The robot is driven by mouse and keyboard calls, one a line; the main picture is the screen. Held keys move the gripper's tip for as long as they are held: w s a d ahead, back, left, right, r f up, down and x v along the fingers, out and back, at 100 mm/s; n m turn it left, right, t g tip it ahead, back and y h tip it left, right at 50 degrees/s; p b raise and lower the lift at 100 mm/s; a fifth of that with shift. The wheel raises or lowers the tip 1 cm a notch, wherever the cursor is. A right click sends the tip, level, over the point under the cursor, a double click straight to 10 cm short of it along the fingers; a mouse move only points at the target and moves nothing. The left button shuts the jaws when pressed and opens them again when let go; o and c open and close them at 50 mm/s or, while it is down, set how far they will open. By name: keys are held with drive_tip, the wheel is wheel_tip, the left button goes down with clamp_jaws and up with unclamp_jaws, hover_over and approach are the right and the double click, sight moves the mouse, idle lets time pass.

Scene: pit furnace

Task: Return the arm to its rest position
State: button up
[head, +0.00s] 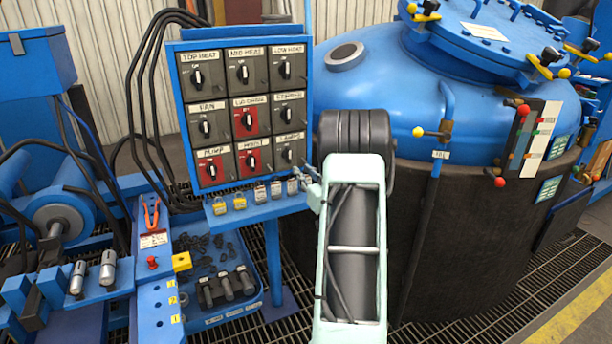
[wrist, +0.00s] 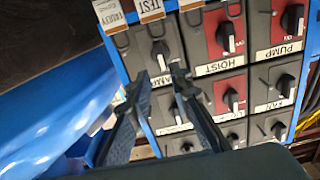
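My pale green arm (head: 352,250) rises in the middle of the head view, in front of the dark lower side of the furnace. My gripper (wrist: 161,72) shows in the wrist view with its two dark fingers apart and nothing between them. The fingertips point at the switch panel, over the switches left of the one labelled HOIST; whether they touch it I cannot tell. In the head view the gripper is mostly hidden behind the arm, near the panel's lower right corner.
The switch panel (head: 246,115) stands close left of my arm, with several padlocks (head: 239,202) on the ledge below. The blue furnace vessel (head: 440,90) fills the right. A blue tray (head: 235,300) with dark parts lies lower left. Grated floor (head: 480,325) is clear at right.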

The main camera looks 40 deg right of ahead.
drive_tip(key=shift+v, duration=0.8)
drive_tip(key=shift+w, duration=0.1)
